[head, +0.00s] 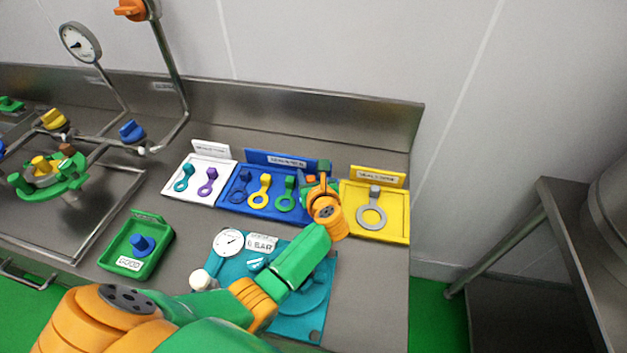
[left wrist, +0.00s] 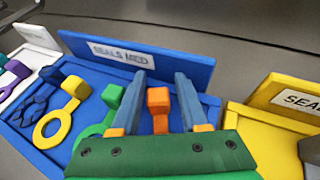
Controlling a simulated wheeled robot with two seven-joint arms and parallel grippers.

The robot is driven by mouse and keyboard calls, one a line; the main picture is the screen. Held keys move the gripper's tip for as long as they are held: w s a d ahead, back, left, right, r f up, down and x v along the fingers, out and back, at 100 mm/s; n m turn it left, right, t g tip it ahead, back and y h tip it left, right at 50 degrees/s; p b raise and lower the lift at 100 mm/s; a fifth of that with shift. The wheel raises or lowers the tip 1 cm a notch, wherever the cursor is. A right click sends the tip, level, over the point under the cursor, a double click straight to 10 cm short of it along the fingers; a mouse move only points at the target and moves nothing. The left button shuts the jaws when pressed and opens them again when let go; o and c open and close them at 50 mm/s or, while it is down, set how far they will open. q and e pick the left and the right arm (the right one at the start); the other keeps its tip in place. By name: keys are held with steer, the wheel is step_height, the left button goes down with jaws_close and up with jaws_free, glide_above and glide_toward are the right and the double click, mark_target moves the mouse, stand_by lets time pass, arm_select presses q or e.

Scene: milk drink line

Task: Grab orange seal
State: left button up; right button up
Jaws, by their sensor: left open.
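The orange seal (left wrist: 158,101) is in the right end of the blue tray (left wrist: 205,75); its square tab shows between my left gripper's fingers in the left wrist view. Its ring is hidden behind the gripper body. My left gripper (left wrist: 161,78) is open, with one blue-grey finger on each side of the tab. I cannot tell whether the fingers touch it. In the head view, the left gripper (head: 318,180) is over the right end of the blue tray, and the seal is mostly hidden there. My right gripper is not in view.
The blue tray also holds a dark blue seal (head: 241,184), a yellow seal (head: 260,190) and a green seal (head: 286,193) to the left. A yellow tray (head: 393,226) with a grey seal is close on the right. A white tray (head: 205,198) is on the left.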

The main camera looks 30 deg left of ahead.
arm_select(q)
steer(key=shift+s+d, duration=0.1)
steer(key=shift+s, duration=0.3)
steer(key=shift+c, duration=0.9)
steer(key=shift+r, duration=0.1)
jaws_close()
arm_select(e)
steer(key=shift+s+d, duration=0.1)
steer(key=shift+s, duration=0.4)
